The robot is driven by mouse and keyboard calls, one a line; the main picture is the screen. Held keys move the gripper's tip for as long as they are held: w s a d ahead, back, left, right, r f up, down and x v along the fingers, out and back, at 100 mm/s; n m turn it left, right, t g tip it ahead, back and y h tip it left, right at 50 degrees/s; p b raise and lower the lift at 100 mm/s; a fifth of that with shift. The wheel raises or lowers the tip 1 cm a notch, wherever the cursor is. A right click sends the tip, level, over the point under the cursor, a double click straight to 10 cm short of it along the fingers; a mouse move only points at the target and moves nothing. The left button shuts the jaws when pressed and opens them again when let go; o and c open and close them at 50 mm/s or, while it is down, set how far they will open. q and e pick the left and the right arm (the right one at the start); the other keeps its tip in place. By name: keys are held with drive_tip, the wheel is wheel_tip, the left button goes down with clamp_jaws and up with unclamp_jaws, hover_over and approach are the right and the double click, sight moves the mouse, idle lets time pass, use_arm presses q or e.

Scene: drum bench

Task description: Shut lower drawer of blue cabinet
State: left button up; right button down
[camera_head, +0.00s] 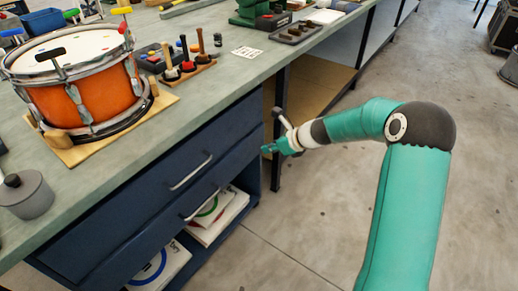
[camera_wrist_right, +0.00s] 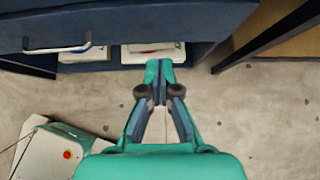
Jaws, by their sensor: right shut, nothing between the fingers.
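The blue cabinet (camera_head: 252,192) stands under the bench, with two dark blue drawer fronts one above the other. The upper drawer (camera_head: 150,186) has a silver bar handle. The lower drawer (camera_head: 150,237) has a similar handle (camera_head: 201,204); I cannot tell for sure how far its front stands out. My right gripper (camera_head: 267,149) is shut and empty at the cabinet's right front end, fingers pointing at it. In the right wrist view its fingertips (camera_wrist_right: 159,68) are near a blue drawer front (camera_wrist_right: 130,20), right of a handle (camera_wrist_right: 57,47); contact is unclear. My left gripper is not in view.
Boxes or binders (camera_head: 217,216) lie in the open shelf below the drawers. The bench top (camera_head: 225,70) carries an orange snare drum (camera_head: 103,93), a grey pot (camera_head: 26,196) and a tool rack (camera_head: 187,72). A dark bench leg (camera_head: 277,170) stands right of the cabinet. The floor (camera_head: 310,235) in front is clear.

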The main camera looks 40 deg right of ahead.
drive_tip(key=s+m, duration=0.2)
drive_tip(key=s, duration=0.2)
drive_tip(key=n+b, duration=0.2)
drive_tip(key=b, duration=0.6)
approach(211, 175)
drive_tip(key=x, duration=0.5)
drive_tip(key=shift+s+f, duration=0.1)
drive_tip(key=shift+f, duration=0.1)
drive_tip(key=shift+w+a+f, duration=0.15)
drive_tip(key=shift+w+a, duration=0.05)
drive_tip(key=shift+w, duration=0.35)
drive_tip(key=shift+d, duration=0.1)
